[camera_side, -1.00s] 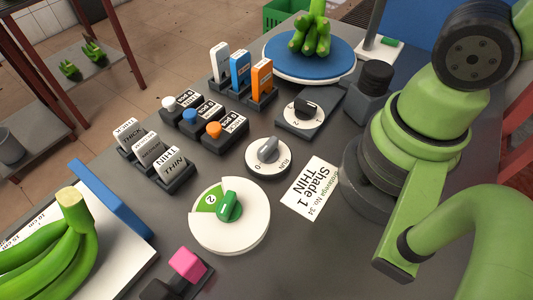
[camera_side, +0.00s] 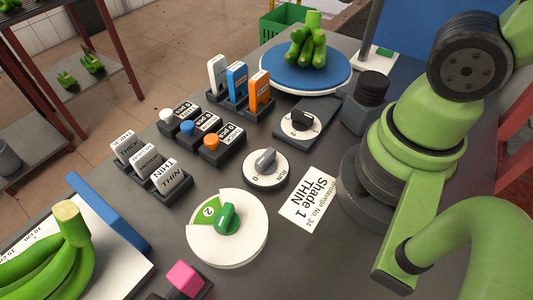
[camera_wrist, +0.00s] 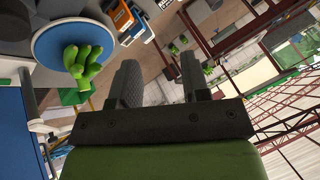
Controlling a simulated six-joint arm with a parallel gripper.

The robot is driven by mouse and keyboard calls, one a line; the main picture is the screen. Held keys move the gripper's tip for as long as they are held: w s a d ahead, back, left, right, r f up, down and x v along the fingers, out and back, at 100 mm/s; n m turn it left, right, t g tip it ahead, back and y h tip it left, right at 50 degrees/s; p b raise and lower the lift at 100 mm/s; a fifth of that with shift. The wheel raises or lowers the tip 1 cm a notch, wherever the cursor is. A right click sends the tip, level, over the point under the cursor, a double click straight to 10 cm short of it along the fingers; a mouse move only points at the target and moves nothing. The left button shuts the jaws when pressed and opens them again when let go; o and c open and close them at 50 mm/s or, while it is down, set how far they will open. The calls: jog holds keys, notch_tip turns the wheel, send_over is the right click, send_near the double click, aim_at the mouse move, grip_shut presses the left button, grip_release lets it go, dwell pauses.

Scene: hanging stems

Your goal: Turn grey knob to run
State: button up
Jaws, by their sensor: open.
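The grey knob (camera_side: 265,160) stands on a round white dial (camera_side: 254,180) in the middle of the table in the side view. The dial reads 0 at its near left and RUN at its near right. The knob's bar slants from lower left to upper right; I cannot tell which end is its pointer. My gripper (camera_wrist: 158,75) shows in the wrist view, open, with nothing between its two dark fingers. It is outside the side view and away from the knob. The knob is not seen in the wrist view.
Near the knob are a larger white dial with a green knob (camera_side: 227,217), a black knob (camera_side: 301,120) on a grey box, a Shade 1 THIN card (camera_side: 309,198) and several coloured switches. A blue turntable (camera_side: 335,79) bears green bananas.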

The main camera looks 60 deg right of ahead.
jog(key=w+a+f+m+g, duration=0.3)
jog(key=w+f+m+g, duration=0.15)
jog(key=f+m, duration=0.3)
jog(key=m+g+h, duration=0.2)
jog(key=m, duration=0.3)
send_over(266, 156)
notch_tip(266, 156, down, 11)
notch_tip(266, 156, down, 9)
jog(key=shift+f, duration=0.2)
grip_shut()
